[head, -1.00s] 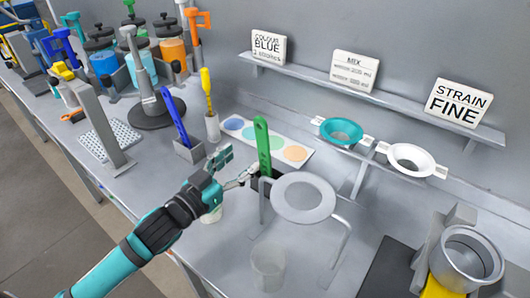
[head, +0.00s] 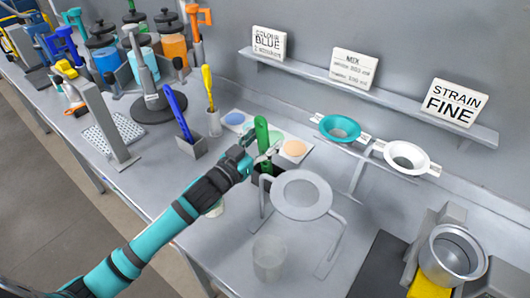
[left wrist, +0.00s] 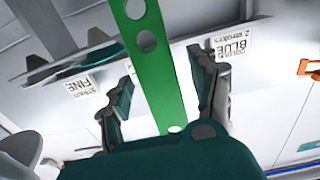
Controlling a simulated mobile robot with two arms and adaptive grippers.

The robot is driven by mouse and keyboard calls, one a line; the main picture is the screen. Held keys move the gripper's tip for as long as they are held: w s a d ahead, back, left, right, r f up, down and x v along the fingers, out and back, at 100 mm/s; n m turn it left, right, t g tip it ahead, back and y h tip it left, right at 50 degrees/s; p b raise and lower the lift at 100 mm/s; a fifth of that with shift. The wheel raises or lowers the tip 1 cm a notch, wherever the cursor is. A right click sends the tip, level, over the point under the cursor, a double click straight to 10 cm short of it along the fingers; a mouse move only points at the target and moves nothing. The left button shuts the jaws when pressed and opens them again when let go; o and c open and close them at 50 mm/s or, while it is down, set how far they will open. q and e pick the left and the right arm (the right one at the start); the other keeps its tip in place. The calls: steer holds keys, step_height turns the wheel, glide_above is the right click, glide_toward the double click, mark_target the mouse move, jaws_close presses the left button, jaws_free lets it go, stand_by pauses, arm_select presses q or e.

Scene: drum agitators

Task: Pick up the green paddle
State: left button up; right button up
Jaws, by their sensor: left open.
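The green paddle (head: 262,135) stands upright in a small dark holder (head: 256,193) on the bench, behind the grey ring stand. Its lower part is partly hidden by my gripper in the head view. My left gripper (head: 262,156) is at the paddle, its fingers apart. In the left wrist view the green paddle (left wrist: 155,60), with holes along it, runs between the two open fingers (left wrist: 165,90), with a gap visible on each side. My right gripper is not in view.
The ring stand (head: 302,195) is close to the right of the gripper, with a clear beaker (head: 269,257) in front. A blue paddle (head: 180,115) and a yellow tool (head: 207,85) stand to the left. Teal (head: 340,129) and white (head: 407,157) strainers are behind right.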

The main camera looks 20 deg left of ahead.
arm_select(q)
jaws_close()
steer(key=shift+r, duration=0.1)
